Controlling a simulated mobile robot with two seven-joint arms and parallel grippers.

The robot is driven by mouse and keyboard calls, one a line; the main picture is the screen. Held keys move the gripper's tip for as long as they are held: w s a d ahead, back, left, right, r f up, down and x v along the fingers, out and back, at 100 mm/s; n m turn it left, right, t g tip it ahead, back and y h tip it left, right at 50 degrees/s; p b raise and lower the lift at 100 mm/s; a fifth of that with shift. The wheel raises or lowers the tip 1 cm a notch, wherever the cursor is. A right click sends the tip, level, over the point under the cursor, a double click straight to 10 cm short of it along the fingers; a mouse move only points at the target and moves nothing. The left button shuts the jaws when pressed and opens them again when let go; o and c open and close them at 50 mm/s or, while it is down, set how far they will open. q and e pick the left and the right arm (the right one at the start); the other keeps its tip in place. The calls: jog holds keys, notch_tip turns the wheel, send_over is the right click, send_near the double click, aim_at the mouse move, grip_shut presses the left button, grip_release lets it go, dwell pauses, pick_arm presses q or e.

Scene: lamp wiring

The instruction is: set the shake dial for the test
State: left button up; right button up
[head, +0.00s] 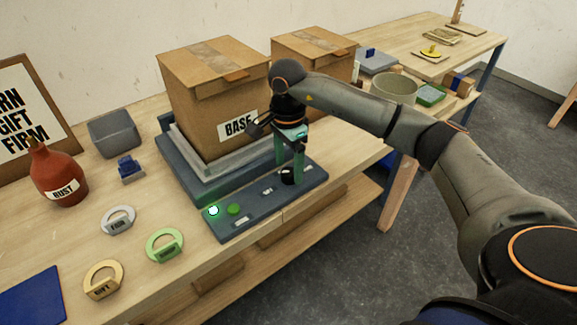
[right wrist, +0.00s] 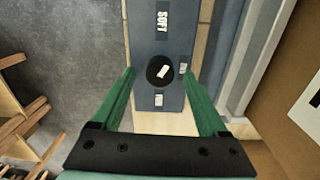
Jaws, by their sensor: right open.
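The shake dial is a round black knob (head: 287,176) with a white mark, on the blue-grey control panel (head: 255,213) at the table's front. My right gripper (head: 289,172) points down over the dial in the head view. In the right wrist view its green fingers (right wrist: 160,85) are open, one on each side of the dial (right wrist: 159,70), with gaps between fingers and knob. A label reading SOFT (right wrist: 162,17) lies on the panel, with other small labels around the dial. My left gripper is not in view.
A cardboard box marked BASE (head: 215,100) stands on the platform (head: 185,168) behind the panel. Ring tags (head: 165,245) and a red bottle (head: 58,175) are farther left.

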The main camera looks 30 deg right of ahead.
jog(key=shift+f, duration=0.55)
grip_shut()
